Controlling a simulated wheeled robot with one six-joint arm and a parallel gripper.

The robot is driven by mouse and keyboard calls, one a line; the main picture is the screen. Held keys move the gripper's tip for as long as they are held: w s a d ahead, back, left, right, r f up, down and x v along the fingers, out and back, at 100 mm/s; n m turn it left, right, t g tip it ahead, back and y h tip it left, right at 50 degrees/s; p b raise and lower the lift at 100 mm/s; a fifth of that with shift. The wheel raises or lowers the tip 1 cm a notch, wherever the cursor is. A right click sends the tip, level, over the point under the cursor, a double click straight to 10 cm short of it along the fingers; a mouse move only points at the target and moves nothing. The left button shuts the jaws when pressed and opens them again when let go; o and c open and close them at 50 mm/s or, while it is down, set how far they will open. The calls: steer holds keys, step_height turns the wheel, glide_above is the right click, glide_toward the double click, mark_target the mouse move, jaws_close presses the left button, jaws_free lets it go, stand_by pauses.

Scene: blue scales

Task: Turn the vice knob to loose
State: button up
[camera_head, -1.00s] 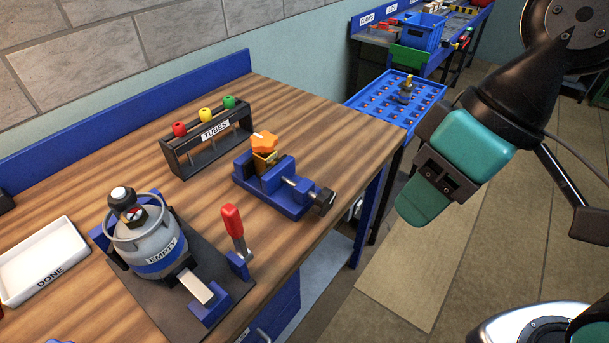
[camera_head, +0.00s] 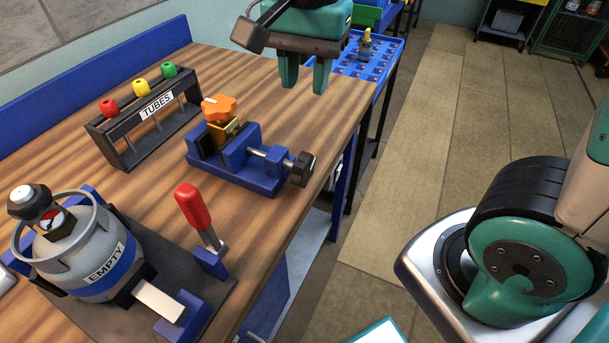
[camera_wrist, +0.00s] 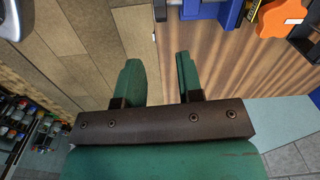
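The blue vice (camera_head: 240,170) stands on the wooden bench, right of the tube rack. Its dark knob (camera_head: 302,168) is on the end of a metal screw, on the vice's right side near the bench edge. A brass piece with an orange star-shaped handle (camera_head: 219,108) sits upright in the vice jaws. My gripper (camera_head: 304,88) points down, open and empty, above and behind the vice near the bench's far right corner. In the wrist view my gripper (camera_wrist: 160,70) has its green fingers apart, and the orange handle (camera_wrist: 283,15) and part of the vice (camera_wrist: 228,12) show at top right.
A grey tank labelled EMPTY (camera_head: 90,250) and a clamp with a red handle (camera_head: 193,208) are at the front left. A blue tray table (camera_head: 386,62) is beyond the bench. Bare bench lies between vice and gripper.

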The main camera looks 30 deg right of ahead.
mark_target(305, 155)
steer(key=shift+m, duration=0.6)
steer(key=f, duration=0.9)
steer(key=f+b, duration=0.1)
steer(key=f, duration=0.7)
steer(key=shift+w+d+f, duration=0.1)
steer(key=shift+w+f, duration=0.1)
steer(key=shift+f, duration=0.15)
steer(key=shift+c, duration=0.5)
jaws_close()
